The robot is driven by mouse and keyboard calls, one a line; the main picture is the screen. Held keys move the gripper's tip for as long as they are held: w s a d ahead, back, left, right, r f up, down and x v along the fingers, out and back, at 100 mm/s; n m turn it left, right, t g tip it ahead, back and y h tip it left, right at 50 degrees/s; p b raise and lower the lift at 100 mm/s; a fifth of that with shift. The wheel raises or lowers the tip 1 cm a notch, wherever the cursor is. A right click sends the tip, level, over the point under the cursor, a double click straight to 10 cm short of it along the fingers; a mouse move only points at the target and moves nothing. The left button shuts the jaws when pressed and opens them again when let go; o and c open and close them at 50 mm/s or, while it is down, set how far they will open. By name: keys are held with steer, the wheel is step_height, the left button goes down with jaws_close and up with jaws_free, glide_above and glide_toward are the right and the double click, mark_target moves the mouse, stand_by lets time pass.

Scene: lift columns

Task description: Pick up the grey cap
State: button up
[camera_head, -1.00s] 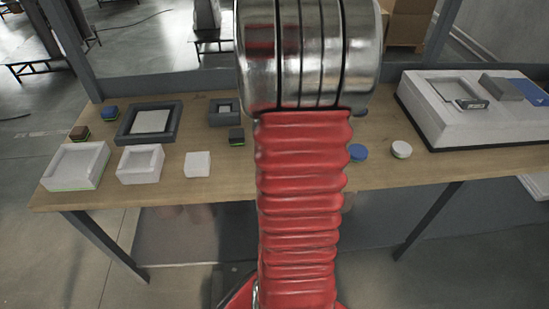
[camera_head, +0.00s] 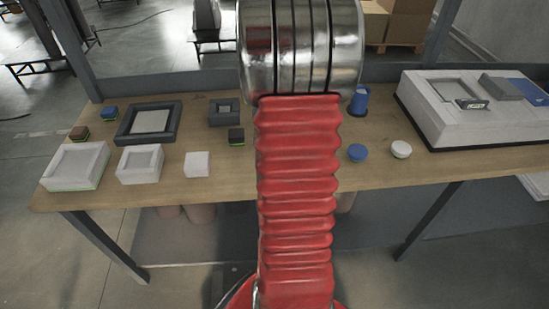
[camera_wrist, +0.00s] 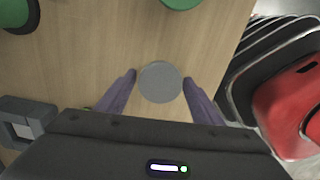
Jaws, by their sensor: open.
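The grey cap (camera_wrist: 160,82) is a flat round disc on the wooden table in the wrist view. My gripper (camera_wrist: 159,78) is open, with one purple finger on each side of the cap. Small gaps show between the cap and both fingers in the picture; I cannot tell the height of the fingertips above the table. In the head view my arm hides both the gripper and the grey cap.
The wrist view shows green round things (camera_wrist: 16,14) at the top and a dark square frame (camera_wrist: 25,124) at left. In the head view, a blue cap (camera_head: 357,152), a white cap (camera_head: 401,149) and a blue cylinder (camera_head: 359,100) stand right of my arm.

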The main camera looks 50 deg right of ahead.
steer(key=shift+c, duration=0.4)
steer(key=c, duration=0.7)
